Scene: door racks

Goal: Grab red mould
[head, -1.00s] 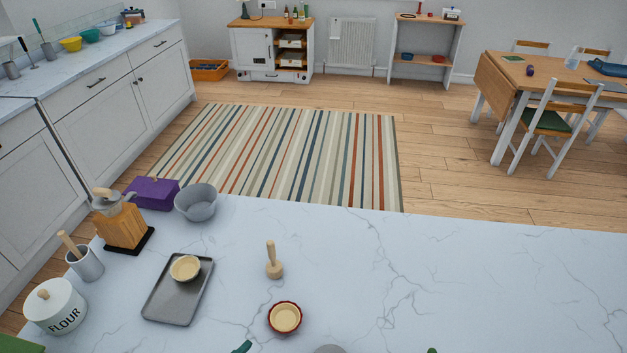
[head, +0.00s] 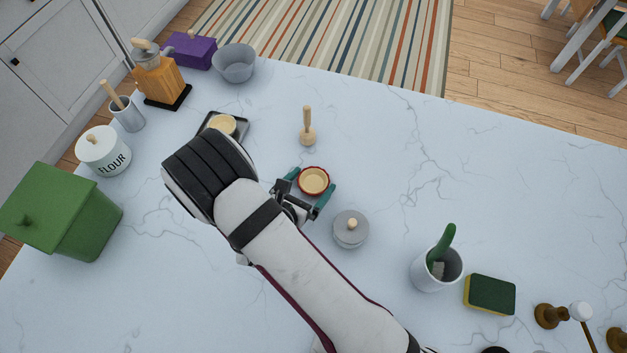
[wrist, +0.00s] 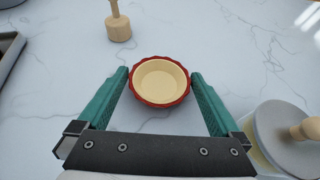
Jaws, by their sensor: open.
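The red mould (head: 325,190) is a small round fluted dish with a pale pastry-like lining, standing on the marble counter. In the wrist view the red mould (wrist: 160,102) sits between the tips of my gripper's two teal fingers. My gripper (head: 309,186) is open, with one finger on each side of the mould. In the wrist view my gripper (wrist: 160,82) shows a narrow gap on either side of the mould's rim; I cannot tell whether a finger touches it.
A wooden tamper (head: 307,133) stands behind the mould. A lidded grey pot (head: 350,232) stands close to the right finger. A dark tray (head: 243,131) with a pale pastry case (head: 222,124) lies to the left, partly hidden by my arm. The counter at right of the tamper is clear.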

